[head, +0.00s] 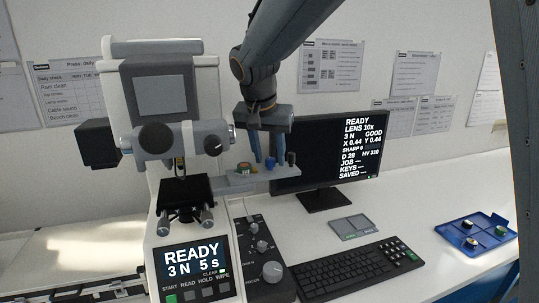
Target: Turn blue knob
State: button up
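A small blue knob (270,163) stands on a narrow grey arm or shelf (243,178) that sticks out to the right of the hardness tester (165,90). My gripper (269,158) points down over this shelf, with its two blue-grey fingers apart. The blue knob shows between the fingertips, nearer the right one. I cannot tell whether a finger touches it. A small dark knob (291,158) is just right of the right finger. A small piece with an orange-brown top (243,167) is to the left.
A monitor (335,150) stands close behind and right of my gripper. A panel with several grey knobs (262,245), a keyboard (355,268) and a grey pad (354,226) are below. A blue tray (452,235) with small pieces lies far right. The tester's screen (193,260) reads READY.

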jog(key=d+b+v, duration=0.1)
jog(key=b+v, duration=0.1)
jog(key=v, duration=0.5)
jog(key=shift+a+r, duration=0.4)
jog(key=shift+a, duration=0.15)
jog(key=shift+s, duration=0.15)
jog(key=s+d+f+n+g+y+p, duration=0.1)
jog(key=s+d+f+p, duration=0.4)
jog(key=s+d+f, duration=1.3)
notch_tip(320, 180, down, 3)
jog(key=s+n+g, duration=0.1)
jog(key=n, duration=0.1)
jog(key=shift+d+n, duration=0.2)
jog(key=shift+n, duration=0.2)
jog(key=shift+r, duration=0.1)
